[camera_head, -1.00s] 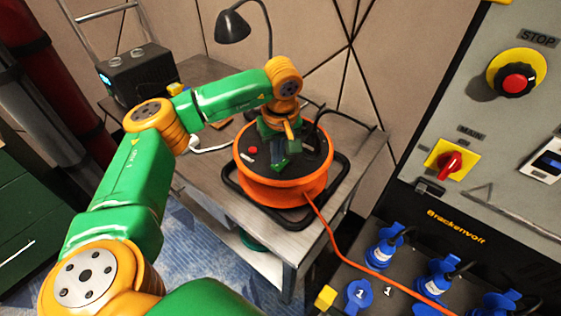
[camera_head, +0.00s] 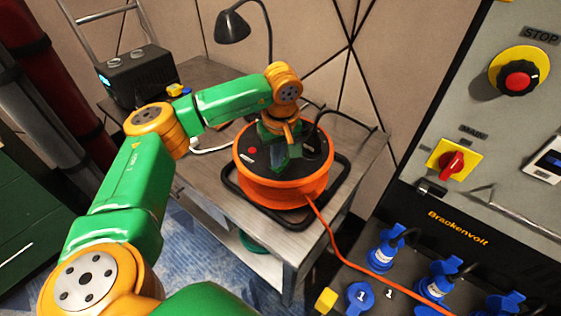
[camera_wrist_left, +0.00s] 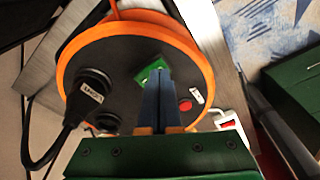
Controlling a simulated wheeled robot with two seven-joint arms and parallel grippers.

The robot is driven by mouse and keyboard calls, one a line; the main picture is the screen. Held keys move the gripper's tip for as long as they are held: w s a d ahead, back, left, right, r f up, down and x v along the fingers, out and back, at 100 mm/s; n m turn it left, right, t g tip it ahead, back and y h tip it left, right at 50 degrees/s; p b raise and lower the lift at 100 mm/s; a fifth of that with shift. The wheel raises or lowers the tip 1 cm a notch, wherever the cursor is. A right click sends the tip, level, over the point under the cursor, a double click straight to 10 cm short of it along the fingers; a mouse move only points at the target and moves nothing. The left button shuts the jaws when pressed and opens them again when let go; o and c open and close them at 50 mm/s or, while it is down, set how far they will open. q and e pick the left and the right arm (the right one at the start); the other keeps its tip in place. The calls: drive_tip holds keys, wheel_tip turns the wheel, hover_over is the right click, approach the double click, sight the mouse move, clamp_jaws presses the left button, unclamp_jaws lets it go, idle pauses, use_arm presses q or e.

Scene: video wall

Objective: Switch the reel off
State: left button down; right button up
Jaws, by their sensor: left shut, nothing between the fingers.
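The orange cable reel (camera_head: 270,188) lies on a metal trolley, with its black face up. In the left wrist view, the reel's face (camera_wrist_left: 125,55) has a green switch (camera_wrist_left: 148,70). My left gripper (camera_wrist_left: 159,75) is shut and empty, with its fingertips at the switch and covering part of it. I cannot tell whether they touch. In the head view the left gripper (camera_head: 288,160) is over the reel's face and hides the switch. A red button (camera_wrist_left: 185,104) with a white label sits beside the fingers. My right gripper is not in view.
A black plug (camera_wrist_left: 92,90) sits in the reel's face. An orange cable (camera_head: 328,232) runs to blue connectors (camera_head: 384,248) at the right. A desk lamp (camera_head: 232,27) and a black box (camera_head: 138,73) stand behind. A panel with a red stop button (camera_head: 517,80) is at right.

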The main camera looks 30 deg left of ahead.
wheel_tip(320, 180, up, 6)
drive_tip(key=p, duration=0.5)
drive_tip(key=shift+p, duration=0.3)
